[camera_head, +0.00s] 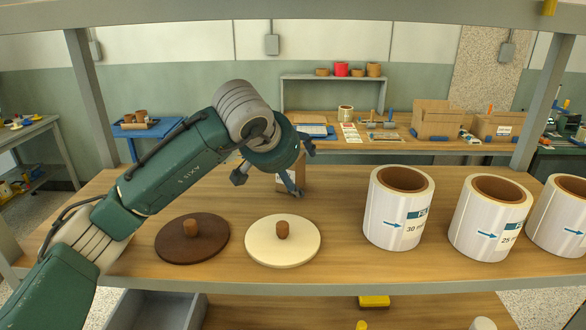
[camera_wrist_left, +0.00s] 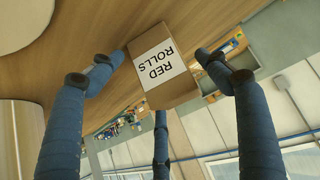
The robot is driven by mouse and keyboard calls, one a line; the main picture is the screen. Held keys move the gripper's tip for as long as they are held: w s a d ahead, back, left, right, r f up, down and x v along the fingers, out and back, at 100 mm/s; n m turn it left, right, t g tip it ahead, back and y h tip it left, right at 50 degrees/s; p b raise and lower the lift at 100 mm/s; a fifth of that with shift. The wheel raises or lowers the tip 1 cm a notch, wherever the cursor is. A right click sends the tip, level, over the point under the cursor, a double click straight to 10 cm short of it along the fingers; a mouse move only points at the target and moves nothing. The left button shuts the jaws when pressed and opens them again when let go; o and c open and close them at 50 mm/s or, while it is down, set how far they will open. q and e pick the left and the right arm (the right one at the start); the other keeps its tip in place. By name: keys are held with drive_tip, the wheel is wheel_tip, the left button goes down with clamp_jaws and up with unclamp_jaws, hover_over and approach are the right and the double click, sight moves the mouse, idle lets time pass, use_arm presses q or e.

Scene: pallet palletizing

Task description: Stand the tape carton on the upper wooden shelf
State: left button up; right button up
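A small brown carton (camera_head: 284,184) stands on the upper wooden shelf (camera_head: 345,262), partly hidden behind my left gripper in the head view. In the left wrist view the carton (camera_wrist_left: 166,92) has a white label reading "RED ROLLS". My left gripper (camera_head: 284,172) is over the carton with its fingers spread. In the wrist view, two blue fingers of the gripper (camera_wrist_left: 160,62) flank the carton and a third is near its lower edge. The side fingertips look slightly apart from it. My right gripper is in neither view.
A dark brown round lid (camera_head: 170,243) and a cream round lid (camera_head: 262,250) lie in front. Several large white rolls (camera_head: 392,222) stand to the right. Metal posts (camera_head: 92,95) frame the shelf. A bench (camera_head: 380,143) with boxes is behind.

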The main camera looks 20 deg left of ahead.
use_arm(q)
drive_tip(key=shift+r, duration=0.3)
drive_tip(key=d+b+v, duration=0.1)
drive_tip(key=b+v, duration=0.2)
drive_tip(key=v, duration=0.8)
drive_tip(key=shift+s+a+r, duration=0.25)
drive_tip(key=shift+s+a, duration=0.1)
drive_tip(key=shift+a, duration=0.1)
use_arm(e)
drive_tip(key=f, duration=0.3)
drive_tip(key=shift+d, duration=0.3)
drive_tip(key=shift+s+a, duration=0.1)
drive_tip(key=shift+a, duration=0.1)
